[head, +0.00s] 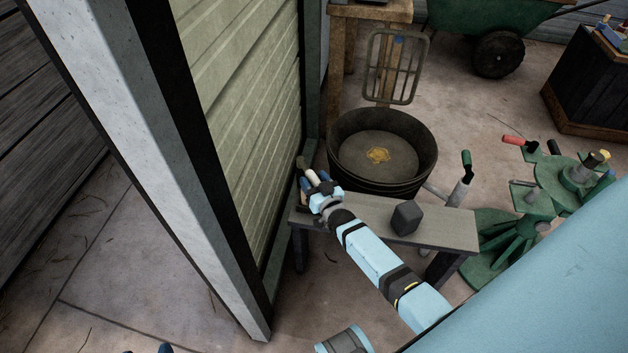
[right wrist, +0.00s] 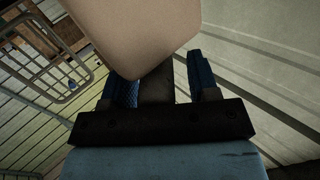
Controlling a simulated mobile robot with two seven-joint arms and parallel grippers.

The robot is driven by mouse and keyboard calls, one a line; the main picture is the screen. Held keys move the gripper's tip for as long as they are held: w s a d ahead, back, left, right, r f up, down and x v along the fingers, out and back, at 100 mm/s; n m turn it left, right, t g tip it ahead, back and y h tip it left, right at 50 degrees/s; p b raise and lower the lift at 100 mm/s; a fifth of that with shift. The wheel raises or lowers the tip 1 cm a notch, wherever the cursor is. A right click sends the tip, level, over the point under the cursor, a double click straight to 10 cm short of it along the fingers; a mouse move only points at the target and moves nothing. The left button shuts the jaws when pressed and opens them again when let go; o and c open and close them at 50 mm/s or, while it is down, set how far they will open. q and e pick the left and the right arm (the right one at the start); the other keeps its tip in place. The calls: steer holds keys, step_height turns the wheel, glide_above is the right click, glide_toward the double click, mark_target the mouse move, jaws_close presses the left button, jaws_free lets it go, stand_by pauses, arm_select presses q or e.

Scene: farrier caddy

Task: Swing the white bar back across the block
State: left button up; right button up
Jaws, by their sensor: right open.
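My right gripper (head: 314,181) is at the left end of a grey bench, close to the panelled door. Its blue fingers stand apart in the right wrist view (right wrist: 160,85). A short white piece, likely the white bar (head: 311,175), shows at the fingers with a dark olive tip beyond it. A large pale rounded form (right wrist: 135,35) fills the top of the wrist view, very close; a dark piece lies behind it between the fingers. I cannot tell whether the fingers touch either. A dark grey block (head: 406,217) sits on the bench. Two blue tips, perhaps my left gripper (head: 148,351), barely show at the bottom edge.
The bench (head: 452,231) has bare top right of the dark block. A black tub (head: 345,168) stands behind it, with a wire rack (head: 399,68) beyond. Green stands (head: 563,180) are at right. The door frame (head: 150,150) rises close on the left.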

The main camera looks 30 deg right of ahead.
arm_select(q)
steer(key=shift+s+a+p, duration=0.15)
steer(key=shift+a+p, duration=0.1)
steer(key=shift+p, duration=1)
arm_select(e)
steer(key=s, duration=1.3)
steer(key=shift+s+a, duration=0.4)
arm_select(q)
steer(key=shift+d+r, duration=0.1)
steer(key=shift+r, duration=0.1)
